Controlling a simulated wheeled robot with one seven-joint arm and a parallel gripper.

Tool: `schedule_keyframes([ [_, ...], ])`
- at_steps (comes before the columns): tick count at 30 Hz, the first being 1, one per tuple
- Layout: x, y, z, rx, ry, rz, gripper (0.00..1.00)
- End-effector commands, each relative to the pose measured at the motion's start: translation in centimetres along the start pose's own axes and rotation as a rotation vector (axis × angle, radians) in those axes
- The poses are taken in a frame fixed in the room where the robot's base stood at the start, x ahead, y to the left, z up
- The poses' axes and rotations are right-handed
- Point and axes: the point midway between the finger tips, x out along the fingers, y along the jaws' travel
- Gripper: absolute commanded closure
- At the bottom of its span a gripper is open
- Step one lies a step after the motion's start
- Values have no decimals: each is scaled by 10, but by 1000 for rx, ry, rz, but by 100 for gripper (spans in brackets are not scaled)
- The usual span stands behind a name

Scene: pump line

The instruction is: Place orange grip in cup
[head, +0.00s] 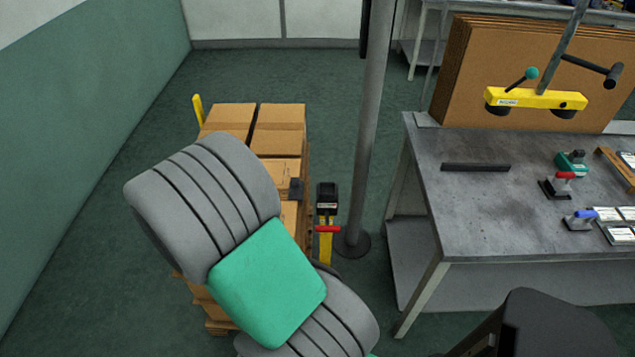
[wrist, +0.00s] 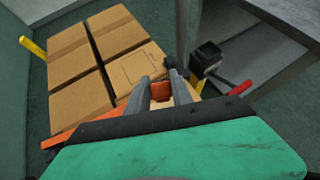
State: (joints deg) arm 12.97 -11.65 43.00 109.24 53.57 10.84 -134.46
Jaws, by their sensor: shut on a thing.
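The orange grip (wrist: 160,90) shows in the wrist view as a small orange piece between the two grey fingers of my gripper (wrist: 160,82). My gripper is shut on it, above or beside the box stack; the exact gap is unclear. In the head view, my arm hides the orange grip. A black box-like holder on a yellow post (head: 327,195) stands right of the stack and also shows in the wrist view (wrist: 208,55). I cannot tell whether it is the cup; no other clear cup shows.
Stacked cardboard boxes (head: 278,116) stand on a pallet. A red handle (head: 328,229) sticks out by the yellow post. A grey pole (head: 366,140) rises behind it. A metal table (head: 470,205) with clamps is at right. Green floor (head: 310,65) is clear behind.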

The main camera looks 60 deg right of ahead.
Motion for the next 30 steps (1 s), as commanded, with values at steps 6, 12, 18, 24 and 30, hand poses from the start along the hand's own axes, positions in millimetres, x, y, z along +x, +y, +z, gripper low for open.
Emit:
schedule_keyframes([
  [6,22,-138,50,369,335,-332,100],
  [12,7,-215,64,602,506,-452,100],
  [18,13,-224,65,653,547,-474,100],
  [24,61,-188,71,650,546,-474,100],
  [30,112,-158,61,649,547,-475,100],
])
